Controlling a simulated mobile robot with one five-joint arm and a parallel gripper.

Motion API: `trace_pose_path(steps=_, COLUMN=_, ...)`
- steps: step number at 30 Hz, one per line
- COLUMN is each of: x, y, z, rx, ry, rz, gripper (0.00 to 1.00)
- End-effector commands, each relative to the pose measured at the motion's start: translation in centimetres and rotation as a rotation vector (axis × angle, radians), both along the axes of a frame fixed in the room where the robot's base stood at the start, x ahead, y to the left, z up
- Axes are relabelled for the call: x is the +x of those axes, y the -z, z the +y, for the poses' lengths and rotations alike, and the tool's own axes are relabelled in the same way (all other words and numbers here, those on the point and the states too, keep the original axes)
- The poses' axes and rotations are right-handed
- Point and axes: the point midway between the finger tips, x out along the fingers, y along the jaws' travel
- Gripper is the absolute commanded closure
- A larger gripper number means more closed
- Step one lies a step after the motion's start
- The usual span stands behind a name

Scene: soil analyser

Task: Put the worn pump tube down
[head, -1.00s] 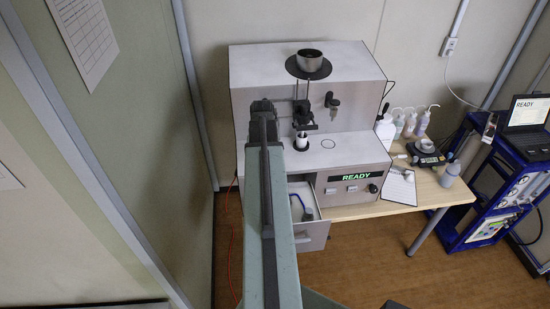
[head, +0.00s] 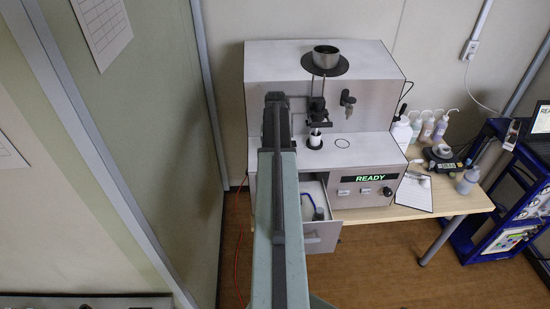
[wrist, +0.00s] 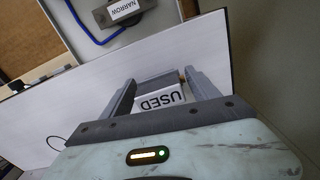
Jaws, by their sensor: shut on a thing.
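In the wrist view my gripper (wrist: 160,79) is shut on a pale block labelled USED (wrist: 163,99), which I take to be the worn pump tube. Only its labelled part shows between the fingers; no tubing of it can be made out. In the head view my own arm hides the gripper and what it holds. A blue tube (wrist: 85,27) with a grey block labelled NARROW (wrist: 122,11) lies beyond the gripper in the wrist view. A blue tube (head: 308,197) also lies in the open drawer (head: 322,238) of the analyser.
The analyser (head: 345,100) stands on the table, with a READY display (head: 370,179) and a white cup (head: 315,137) under its nozzle. My arm covers its left front. Bottles (head: 427,127), a clipboard (head: 414,194) and a blue cart (head: 490,228) are at the right. Floor in front is clear.

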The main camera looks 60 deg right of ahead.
Motion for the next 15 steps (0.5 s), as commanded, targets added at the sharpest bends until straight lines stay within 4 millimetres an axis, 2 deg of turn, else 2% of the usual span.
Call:
trace_pose_path(steps=5, x=-0.03, y=0.31, z=-0.01, rx=0.000, ry=0.000, rz=0.000, gripper=0.79)
trace_pose_path(steps=6, x=-0.04, y=0.32, z=-0.02, rx=0.000, ry=0.000, rz=0.000, gripper=0.28)
trace_pose_path(steps=8, x=-0.04, y=0.19, z=-0.02, rx=0.000, ry=0.000, rz=0.000, gripper=0.11)
trace_pose_path(steps=9, x=-0.05, y=0.19, z=-0.02, rx=0.000, ry=0.001, rz=0.000, gripper=0.08)
trace_pose_path(steps=15, x=-0.05, y=0.19, z=-0.03, rx=0.000, ry=0.001, rz=0.000, gripper=0.08)
